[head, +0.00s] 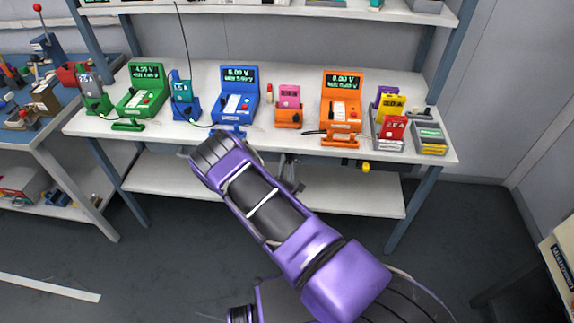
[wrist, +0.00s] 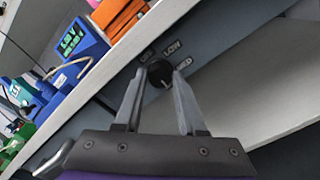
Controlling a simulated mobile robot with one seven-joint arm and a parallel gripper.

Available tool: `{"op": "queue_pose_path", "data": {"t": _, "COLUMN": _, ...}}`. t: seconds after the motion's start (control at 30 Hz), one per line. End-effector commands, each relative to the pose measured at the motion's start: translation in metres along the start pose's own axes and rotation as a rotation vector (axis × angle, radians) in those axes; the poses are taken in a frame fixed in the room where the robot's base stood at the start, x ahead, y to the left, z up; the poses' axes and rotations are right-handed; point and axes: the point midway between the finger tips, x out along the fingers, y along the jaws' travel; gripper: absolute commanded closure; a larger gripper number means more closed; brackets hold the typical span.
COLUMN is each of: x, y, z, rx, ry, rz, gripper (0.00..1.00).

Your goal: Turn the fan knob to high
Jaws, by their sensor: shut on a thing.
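The fan knob (wrist: 160,72) is a small dark round knob on a grey panel (wrist: 215,45) below the bench top in the wrist view. Labels reading LOW (wrist: 172,47) and MED (wrist: 183,64) sit beside it, and another, apparently OFF, is at its upper left. No HIGH label shows. My gripper (wrist: 161,78) is shut on the knob, one finger on each side. I cannot tell for certain where the knob points. In the head view my gripper (head: 290,182) is under the bench's front edge, partly behind my purple arm, and the knob is hidden.
The white bench top (head: 215,75) carries a green meter (head: 143,90), a blue meter (head: 238,95) and an orange meter (head: 341,100). Colored pouch cells stand in holders at the right. A lower shelf (head: 345,195) lies beneath. The floor at the right is clear.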

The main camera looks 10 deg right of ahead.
Motion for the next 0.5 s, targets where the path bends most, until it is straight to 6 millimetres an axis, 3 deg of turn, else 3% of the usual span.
{"op": "queue_pose_path", "data": {"t": 0.47, "x": -0.0002, "y": 0.0002, "z": -0.0004, "rx": 0.016, "ry": 0.001, "rz": 0.000, "gripper": 1.00}}
{"op": "queue_pose_path", "data": {"t": 0.5, "x": -0.0002, "y": 0.0002, "z": -0.0004, "rx": 0.016, "ry": 0.000, "rz": 0.000, "gripper": 0.57}}
